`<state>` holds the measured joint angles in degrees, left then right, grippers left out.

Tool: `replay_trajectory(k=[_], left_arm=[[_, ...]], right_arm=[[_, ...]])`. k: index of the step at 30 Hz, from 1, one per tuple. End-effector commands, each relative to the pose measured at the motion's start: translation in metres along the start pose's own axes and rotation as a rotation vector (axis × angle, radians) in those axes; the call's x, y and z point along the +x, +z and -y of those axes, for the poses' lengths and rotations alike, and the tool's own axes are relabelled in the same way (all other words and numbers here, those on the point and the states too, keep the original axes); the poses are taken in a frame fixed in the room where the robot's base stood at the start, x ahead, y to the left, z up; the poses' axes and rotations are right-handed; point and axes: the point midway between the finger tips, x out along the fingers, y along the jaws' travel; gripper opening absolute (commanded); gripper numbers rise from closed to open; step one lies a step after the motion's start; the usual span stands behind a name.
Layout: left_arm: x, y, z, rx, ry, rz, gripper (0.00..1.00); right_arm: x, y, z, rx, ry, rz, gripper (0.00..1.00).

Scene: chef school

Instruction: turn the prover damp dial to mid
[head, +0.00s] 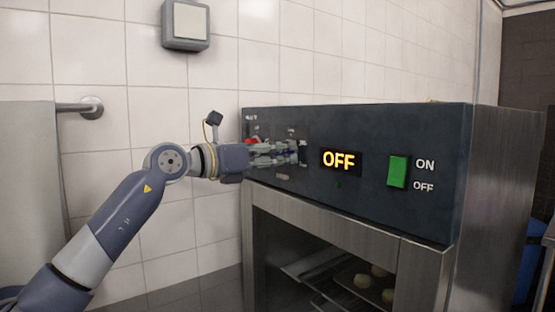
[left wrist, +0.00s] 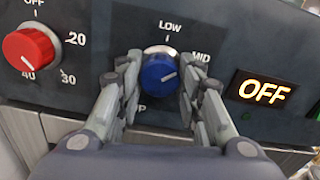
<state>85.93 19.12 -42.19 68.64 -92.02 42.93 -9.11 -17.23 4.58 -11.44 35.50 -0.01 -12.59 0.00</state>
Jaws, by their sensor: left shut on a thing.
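The blue damp dial (left wrist: 160,70) is on the dark prover panel (left wrist: 130,25), with LOW printed above it and MID to its upper right. A pale pointer mark on the dial's face lies to the right, roughly toward the MID side; its exact angle is hard to tell. Another label below is mostly hidden by the fingers. My left gripper (left wrist: 160,90) is shut on the dial, one finger on each side. In the head view my left gripper (head: 297,153) reaches the panel from the left and hides the dial. My right gripper is not in view.
A red dial (left wrist: 29,51) with OFF, 20, 30 and 40 marks is left of the blue one. The lit display (head: 341,160) reads OFF. A green switch (head: 398,171) is right of it. Below, the prover (head: 420,275) holds dough balls (head: 362,281).

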Motion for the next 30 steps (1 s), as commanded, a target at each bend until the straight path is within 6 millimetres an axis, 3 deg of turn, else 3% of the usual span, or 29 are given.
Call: replay_trajectory(k=[12, 29, 30], left_arm=[[-0.0003, 0.0003, -0.0001, 0.188, 0.0, 0.001, 0.1], [-0.0002, 0.0006, 0.0, 0.213, 0.001, 0.001, 0.1], [-0.0003, 0.0006, 0.0, 0.213, 0.001, 0.001, 0.43]], right_arm=[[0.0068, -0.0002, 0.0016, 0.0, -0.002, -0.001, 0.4], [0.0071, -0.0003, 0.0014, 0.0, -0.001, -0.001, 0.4], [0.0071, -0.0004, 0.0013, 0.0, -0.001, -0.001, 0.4]])
